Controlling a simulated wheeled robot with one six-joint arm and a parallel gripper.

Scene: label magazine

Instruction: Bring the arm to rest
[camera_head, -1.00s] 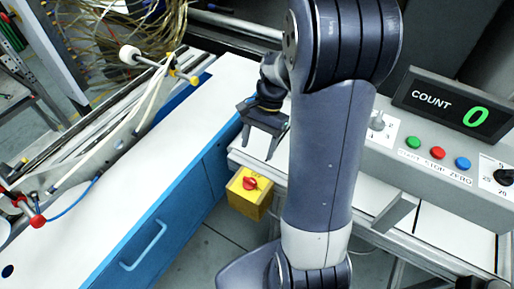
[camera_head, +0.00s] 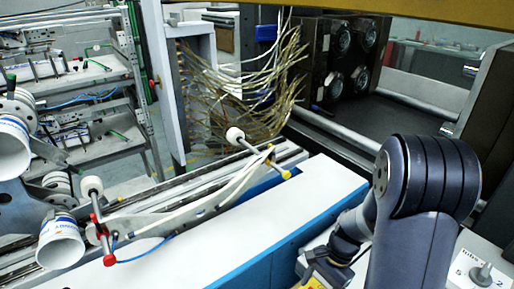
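My arm, dark grey with a ribbed round joint, stands at the lower right of the head view. Its forearm reaches down and left to my gripper (camera_head: 326,272), a dark shape at the bottom edge. The fingertips are cut off or too small to make out, so I cannot tell whether it is open or shut. Part of a yellow box (camera_head: 314,283) shows close by it at the bottom edge.
A white-topped blue cabinet (camera_head: 205,262) runs left of my arm. Behind it lies a metal rail with a white-knobbed lever (camera_head: 235,135). White label rolls (camera_head: 60,245) hang at left. A dial panel (camera_head: 485,272) is at lower right.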

